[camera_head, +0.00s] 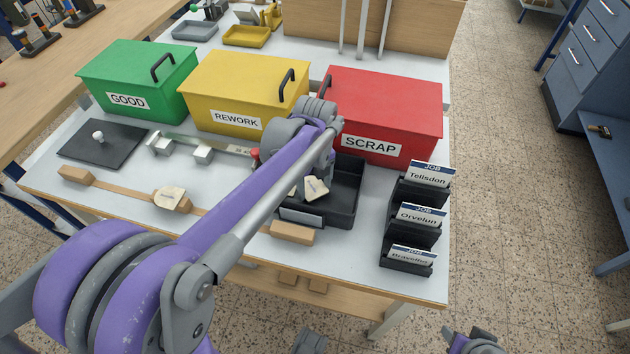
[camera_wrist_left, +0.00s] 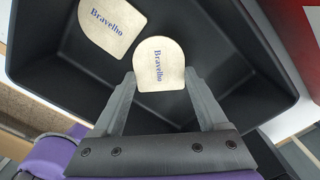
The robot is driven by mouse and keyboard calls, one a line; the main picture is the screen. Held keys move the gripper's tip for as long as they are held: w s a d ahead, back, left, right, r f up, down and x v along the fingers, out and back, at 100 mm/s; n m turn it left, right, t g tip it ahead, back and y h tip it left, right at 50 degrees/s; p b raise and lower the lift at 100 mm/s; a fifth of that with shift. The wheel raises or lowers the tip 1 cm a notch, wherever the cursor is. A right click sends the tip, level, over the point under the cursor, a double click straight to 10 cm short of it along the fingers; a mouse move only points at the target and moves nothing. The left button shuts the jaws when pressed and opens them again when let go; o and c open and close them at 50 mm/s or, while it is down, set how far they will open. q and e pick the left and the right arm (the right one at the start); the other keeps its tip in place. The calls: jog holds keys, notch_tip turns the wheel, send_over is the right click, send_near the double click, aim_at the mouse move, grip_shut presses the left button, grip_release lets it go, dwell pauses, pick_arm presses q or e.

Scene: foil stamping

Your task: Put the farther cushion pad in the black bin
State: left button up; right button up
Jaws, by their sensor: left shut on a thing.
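The black bin (camera_head: 348,212) stands on the white bench in front of the red box; its dark wall also shows in the left wrist view (camera_wrist_left: 240,50). My left gripper (camera_wrist_left: 162,78) is shut on a cream, round-ended pad (camera_wrist_left: 160,58) printed "Bravelho", over the bin. In the head view my left arm hides this gripper. A second cream pad (camera_wrist_left: 112,25) with the same print lies in the bin, left of the held one. In the head view a cream pad (camera_head: 316,188) shows at the bin. Another pale pad (camera_head: 170,197) rests on a wooden block, left of my arm.
Green (camera_head: 140,75), yellow (camera_head: 240,85) and red (camera_head: 385,110) boxes line the back. A black card rack (camera_head: 410,235) stands right of the bin. A dark plate with a white knob (camera_head: 103,145) lies at left. Wooden blocks (camera_head: 290,232) lie at the front edge.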

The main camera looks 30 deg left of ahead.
pick_arm(q)
jog(key=shift+f, duration=0.35)
jog(key=o, duration=1.2)
jog(key=shift+r, duration=0.1)
notch_tip(320, 180, up, 10)
jog(key=p, duration=0.7)
